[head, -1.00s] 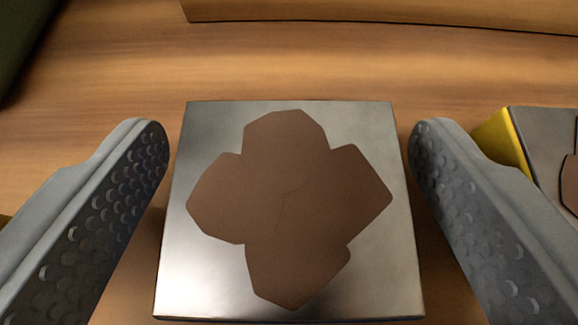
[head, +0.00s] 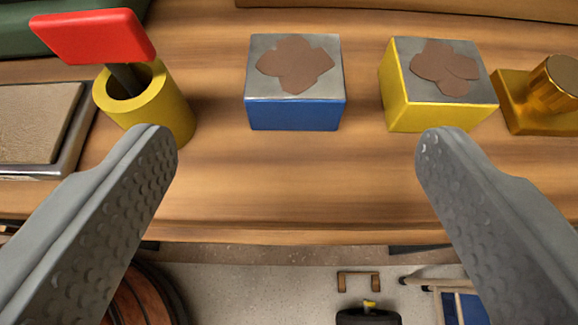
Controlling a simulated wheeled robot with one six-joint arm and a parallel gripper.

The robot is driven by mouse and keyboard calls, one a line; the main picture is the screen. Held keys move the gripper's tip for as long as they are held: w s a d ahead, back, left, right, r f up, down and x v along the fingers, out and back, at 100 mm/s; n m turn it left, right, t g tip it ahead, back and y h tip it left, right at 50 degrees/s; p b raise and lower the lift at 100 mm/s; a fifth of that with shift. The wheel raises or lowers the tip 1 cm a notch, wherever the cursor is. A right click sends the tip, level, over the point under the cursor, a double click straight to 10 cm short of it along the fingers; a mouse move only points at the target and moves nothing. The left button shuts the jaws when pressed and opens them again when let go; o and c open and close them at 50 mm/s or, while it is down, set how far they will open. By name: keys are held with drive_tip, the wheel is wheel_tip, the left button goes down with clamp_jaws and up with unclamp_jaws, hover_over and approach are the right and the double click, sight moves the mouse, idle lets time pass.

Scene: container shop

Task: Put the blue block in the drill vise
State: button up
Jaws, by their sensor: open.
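The blue block (head: 295,115) stands on the wooden table. Its front side is blue, and its top is grey metal with a brown, lobed patch. It lies beyond my gripper (head: 296,150), between the lines of the two fingers and apart from both. My gripper is open and empty, its grey dimpled fingers wide apart. I cannot make out a drill vise in this view.
A yellow block (head: 430,112) with a similar top stands to the right, near a brass piece (head: 545,98). On the left are a yellow cup (head: 165,105) with a red-topped item (head: 95,36) and a framed beige pad (head: 38,120). The table's (head: 300,205) near strip is clear; floor shows below.

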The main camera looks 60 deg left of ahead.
drive_tip(key=shift+s+d+r, duration=0.1)
drive_tip(key=shift+s+d, duration=0.05)
drive_tip(key=s+a+r+m+t+h, duration=0.3)
drive_tip(key=s+r, duration=0.5)
drive_tip(key=s, duration=0.1)
drive_tip(key=s+a+r+m+t+h, duration=0.3)
drive_tip(key=s+r+m+t, duration=0.1)
drive_tip(key=s+r, duration=0.4)
drive_tip(key=s+a+r+m+t+h, duration=0.2)
drive_tip(key=s+r+m+t+h, duration=0.1)
drive_tip(key=s+r, duration=0.5)
drive_tip(key=shift+s+a+r+m+t+h, duration=0.35)
drive_tip(key=shift+s+m+h, duration=0.25)
drive_tip(key=shift+s, duration=0.4)
drive_tip(key=shift+o, duration=0.4)
